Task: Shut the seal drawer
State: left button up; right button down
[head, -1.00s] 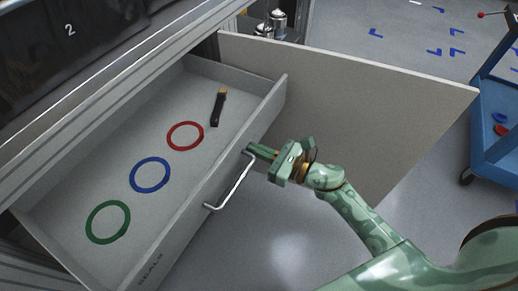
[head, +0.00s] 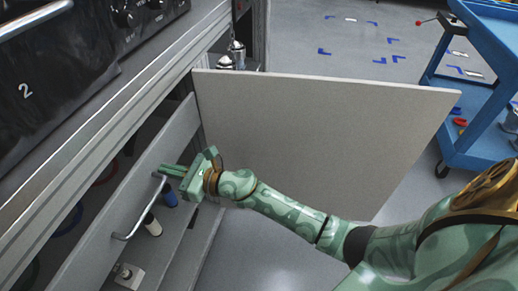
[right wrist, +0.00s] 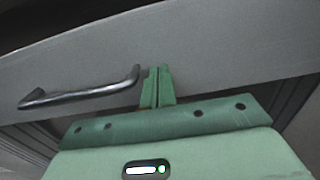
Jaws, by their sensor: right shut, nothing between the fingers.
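The seal drawer's grey front (head: 172,140) stands close to the counter edge, with a narrow gap behind it. In that gap, in shadow, parts of the red ring (head: 106,172), the blue ring (head: 70,219) and the green ring (head: 31,272) show. The drawer's bar handle (head: 143,208) is on the front. My right gripper (head: 165,170) is shut and empty, its fingertips at the front face beside the handle's far end. In the right wrist view the fingers (right wrist: 158,72) are just right of the handle (right wrist: 80,95), not around it. My left gripper is out of view.
A wide grey door panel (head: 320,125) stands open beyond my right arm. A blue cart (head: 480,130) stands at the right.

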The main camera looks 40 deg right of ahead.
jog(key=b+x, duration=0.1)
jog(key=x, duration=0.6)
jog(key=shift+w+a+f+b, duration=0.1)
jog(key=shift+w+a+b, duration=0.1)
jog(key=shift+b, duration=0.2)
jog(key=shift+w+a, duration=0.15)
jog(key=shift+w, duration=0.1)
jog(key=shift+r, duration=0.25)
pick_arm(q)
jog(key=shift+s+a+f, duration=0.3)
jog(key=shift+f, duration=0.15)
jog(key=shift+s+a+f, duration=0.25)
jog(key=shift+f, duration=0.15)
pick_arm(e)
jog(key=shift+w+r, duration=0.1)
jog(key=shift+r, duration=0.1)
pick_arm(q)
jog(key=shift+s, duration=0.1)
